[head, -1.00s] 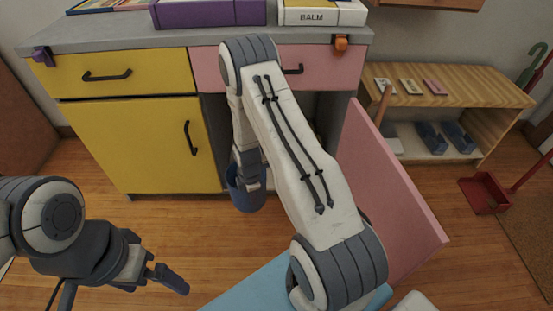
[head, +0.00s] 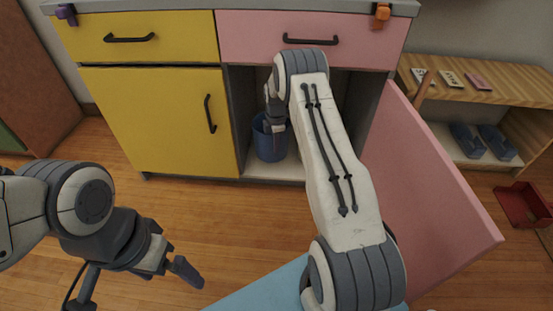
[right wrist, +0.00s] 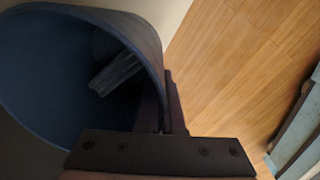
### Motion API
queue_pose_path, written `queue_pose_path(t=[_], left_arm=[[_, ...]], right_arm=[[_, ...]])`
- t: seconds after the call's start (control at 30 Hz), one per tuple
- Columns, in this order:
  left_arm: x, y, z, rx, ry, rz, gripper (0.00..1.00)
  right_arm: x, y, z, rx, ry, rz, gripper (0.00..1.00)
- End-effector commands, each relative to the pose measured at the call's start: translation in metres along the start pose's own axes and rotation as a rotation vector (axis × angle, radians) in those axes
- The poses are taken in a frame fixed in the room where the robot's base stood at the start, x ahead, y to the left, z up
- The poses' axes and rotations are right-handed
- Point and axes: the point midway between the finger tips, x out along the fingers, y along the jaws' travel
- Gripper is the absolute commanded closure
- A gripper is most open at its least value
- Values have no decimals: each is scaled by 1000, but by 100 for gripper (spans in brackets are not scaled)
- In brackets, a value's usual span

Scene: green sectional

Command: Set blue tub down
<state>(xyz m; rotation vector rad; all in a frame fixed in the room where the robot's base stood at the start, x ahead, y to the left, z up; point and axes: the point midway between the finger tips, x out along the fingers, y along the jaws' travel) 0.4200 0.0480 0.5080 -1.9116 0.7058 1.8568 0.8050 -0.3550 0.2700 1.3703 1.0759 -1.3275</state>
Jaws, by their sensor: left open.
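The blue tub (head: 269,146) is in the opening of the lower right cabinet (head: 277,172), near its left side and over the pale floor panel. I cannot tell whether its base touches the panel. My right gripper (head: 275,124) is at the tub's rim. In the right wrist view, the tub (right wrist: 60,80) fills the upper left, and its wall runs between the fingers of my right gripper (right wrist: 165,110), which is shut on it. A grey shape shows inside the tub, unclear. My left gripper (head: 172,262) is open and empty above the wood floor at lower left.
The pink cabinet door (head: 430,190) stands swung open on the right. Yellow door (head: 160,120) is shut on the left. A wooden shelf unit (head: 500,100) and red dustpan (head: 522,204) stand at right. A light-blue surface (head: 265,288) lies at the bottom.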

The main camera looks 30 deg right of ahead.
Motion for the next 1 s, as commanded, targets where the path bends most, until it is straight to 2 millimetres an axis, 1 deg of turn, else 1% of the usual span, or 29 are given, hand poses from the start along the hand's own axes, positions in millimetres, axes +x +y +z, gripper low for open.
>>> queue_pose_path(t=[0.03, 0.2, 0.23, 0.33, 0.63, 0.83, 0.9, 1.0], left_arm=[[5, 0, 0, 0, 0, 0, 0], [13, -1, 1, 0, 0, 0, 0], [18, -1, 1, 0, 0, 0, 0], [27, -2, 1, 0, 0, 0, 0], [40, -3, 2, 0, 0, 0, 0], [66, -5, 4, 0, 0, 0, 0], [73, -5, 4, 0, 0, 0, 0], [75, -5, 4, 0, 0, 0, 0]], right_arm=[[3, 5, 2, 0, 0, 2, 100], [3, 19, 8, 0, 0, 2, 100], [10, 18, 8, -1, 0, -1, 100], [22, 16, 7, -1, 0, -2, 100], [39, 16, 7, -1, 0, 0, 100], [72, 14, 7, -1, 0, 0, 100], [74, 17, 8, -1, 0, 2, 100], [72, 19, 9, -1, 0, 3, 100]])
